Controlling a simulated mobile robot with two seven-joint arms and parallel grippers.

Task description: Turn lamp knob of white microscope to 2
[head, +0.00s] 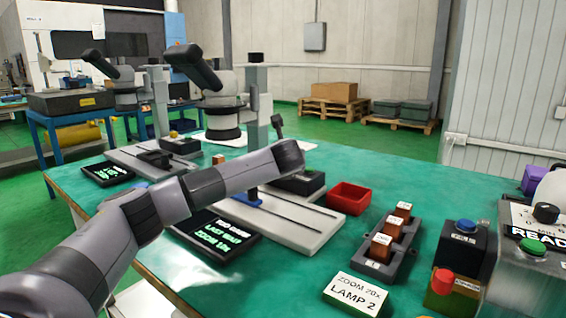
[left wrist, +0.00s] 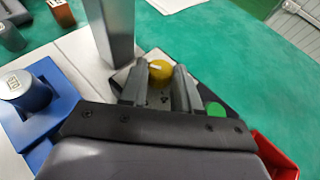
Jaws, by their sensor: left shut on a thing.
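In the left wrist view, a round yellow knob (left wrist: 160,73) with a pale pointer mark sits on a dark control box (left wrist: 218,97) at the foot of the microscope's grey column (left wrist: 114,30). My left gripper (left wrist: 160,70) is shut on this knob, one dark finger on each side. The knob's scale is too small to read. In the head view, the white microscope (head: 222,102) stands on the white base plate (head: 318,229); my left arm crosses in front and hides part of it, and the gripper's fingers cannot be made out. My right gripper is in neither view.
A green button (left wrist: 215,109) is beside the right finger. A red bin (head: 348,198) stands right of the base. A card (head: 355,292) reads "ZOOM 20x LAMP 2". A dark display (head: 216,236) lies in front. A blue holder (left wrist: 40,125) is left of the gripper.

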